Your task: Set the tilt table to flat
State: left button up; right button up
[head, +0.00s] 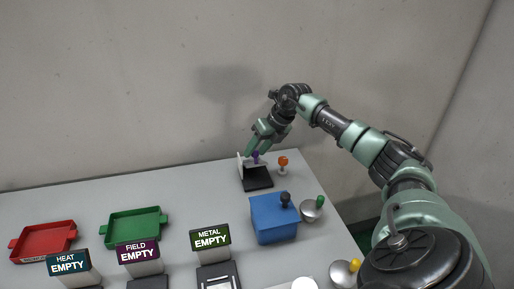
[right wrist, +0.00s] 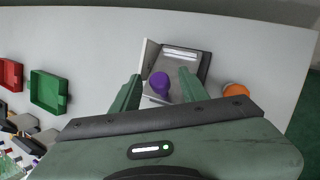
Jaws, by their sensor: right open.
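What looks like the tilt table (head: 258,183), a small black unit with a pale side plate and a purple knob (head: 255,157), stands near the back right of the grey table. In the right wrist view its tray (right wrist: 192,52) and the purple knob (right wrist: 159,81) show between my fingers. My right gripper (head: 254,149) is open, with its green fingertips on either side of the knob; I cannot tell whether they touch it. It also shows in the right wrist view (right wrist: 157,88). The tray's exact tilt is hard to tell. My left gripper is out of view.
An orange knob (head: 283,161) stands close right of the unit. A blue box (head: 272,221) with a dark knob and a silver dome (head: 312,212) stand in front. Green (head: 134,227) and red (head: 43,241) trays lie left. The back left table is clear.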

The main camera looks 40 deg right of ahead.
grip_shut()
dwell(1.4)
